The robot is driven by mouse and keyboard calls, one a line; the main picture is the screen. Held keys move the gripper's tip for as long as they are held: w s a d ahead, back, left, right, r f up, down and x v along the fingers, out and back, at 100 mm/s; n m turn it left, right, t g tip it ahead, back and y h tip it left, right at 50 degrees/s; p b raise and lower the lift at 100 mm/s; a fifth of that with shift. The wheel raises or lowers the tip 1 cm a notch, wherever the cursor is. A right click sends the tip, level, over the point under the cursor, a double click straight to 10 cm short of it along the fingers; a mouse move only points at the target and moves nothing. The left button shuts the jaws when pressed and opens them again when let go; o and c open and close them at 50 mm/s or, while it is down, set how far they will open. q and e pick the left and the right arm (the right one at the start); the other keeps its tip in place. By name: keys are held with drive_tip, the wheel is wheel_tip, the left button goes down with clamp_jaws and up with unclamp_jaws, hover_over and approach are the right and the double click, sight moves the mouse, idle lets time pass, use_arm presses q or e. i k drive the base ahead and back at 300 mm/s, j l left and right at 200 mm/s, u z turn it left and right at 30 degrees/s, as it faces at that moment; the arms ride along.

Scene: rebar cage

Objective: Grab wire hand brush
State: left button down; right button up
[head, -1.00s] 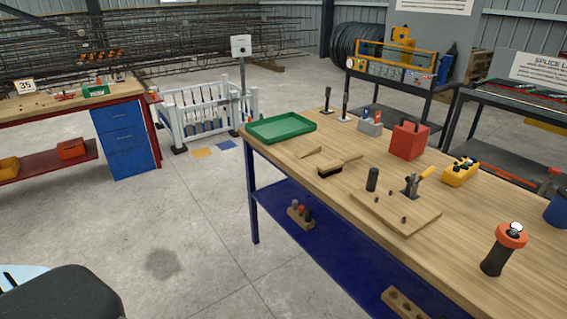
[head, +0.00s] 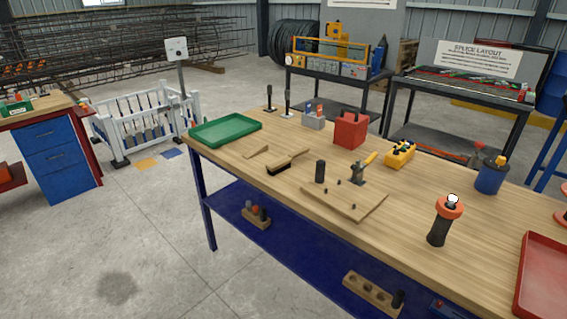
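The wire hand brush (head: 286,162) lies on the wooden top of the workbench (head: 240,180). It has a wooden handle pointing up and right and dark bristles at its lower left end. It sits between a small wooden wedge (head: 256,151) and a dark upright cylinder (head: 320,171). Nothing covers it. Neither of my grippers shows in the head view.
A green tray (head: 226,130) is at the bench's left end. A wooden board (head: 345,199), red box (head: 350,131), yellow box (head: 399,153), orange-topped black tool (head: 441,219) and red tray (head: 541,277) are also on it. The floor at lower left is clear.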

sight(278, 165)
drive_tip(key=i+j, duration=0.4)
drive_tip(key=i, duration=0.15)
drive_tip(key=i+j+z, duration=0.1)
drive_tip(key=i+j, duration=0.35)
drive_tip(key=i, duration=0.15)
drive_tip(key=z, duration=1.15)
